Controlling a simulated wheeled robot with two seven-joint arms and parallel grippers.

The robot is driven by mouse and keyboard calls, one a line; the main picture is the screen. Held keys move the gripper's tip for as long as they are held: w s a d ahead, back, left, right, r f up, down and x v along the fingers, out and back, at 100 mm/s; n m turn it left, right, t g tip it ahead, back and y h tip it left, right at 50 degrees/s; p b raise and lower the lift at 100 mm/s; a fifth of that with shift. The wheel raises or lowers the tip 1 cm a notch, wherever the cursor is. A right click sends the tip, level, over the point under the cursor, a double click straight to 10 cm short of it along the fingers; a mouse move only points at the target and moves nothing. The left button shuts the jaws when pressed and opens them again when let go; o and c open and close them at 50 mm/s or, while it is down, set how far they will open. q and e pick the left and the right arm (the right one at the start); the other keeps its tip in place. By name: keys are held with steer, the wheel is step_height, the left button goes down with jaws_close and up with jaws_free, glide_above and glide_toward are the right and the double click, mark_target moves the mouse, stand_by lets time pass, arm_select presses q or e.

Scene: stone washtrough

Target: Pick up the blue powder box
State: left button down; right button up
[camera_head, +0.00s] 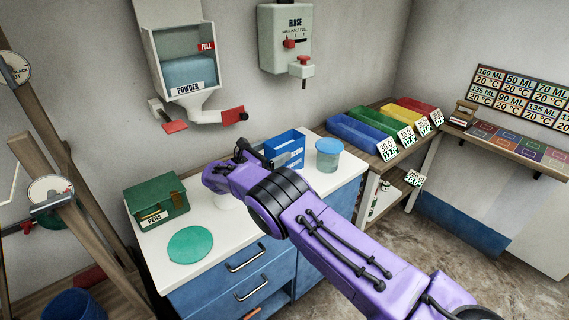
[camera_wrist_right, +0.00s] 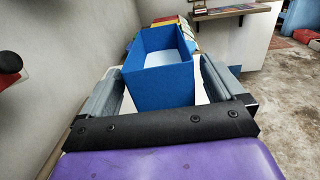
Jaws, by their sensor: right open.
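The blue powder box (camera_head: 287,147) stands on the white worktop beyond my right gripper. In the right wrist view the box (camera_wrist_right: 160,88) is upright and open at the top, with a paler blue surface inside. My right gripper (camera_head: 254,151) is open, low over the worktop. In the wrist view its two fingers lie to the left and right of the box's near end, with a pale strip visible beside the right finger. I cannot tell whether either finger touches the box. The arm hides part of the worktop in the head view. My left gripper is out of view.
A green PEGS box (camera_head: 157,203) and a green disc (camera_head: 190,245) lie left. The POWDER dispenser (camera_head: 186,72) and RINSE dispenser (camera_head: 286,38) hang on the wall behind. Coloured bins (camera_head: 365,134) stand right.

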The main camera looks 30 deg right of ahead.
mark_target(281, 146)
steer(key=d, duration=0.2)
steer(key=d+p, duration=0.1)
steer(key=shift+w+d, duration=0.2)
steer(key=shift+d, duration=0.2)
steer(key=shift+r, duration=0.1)
jaws_close()
steer(key=shift+w, duration=0.1)
steer(key=shift+r, duration=0.15)
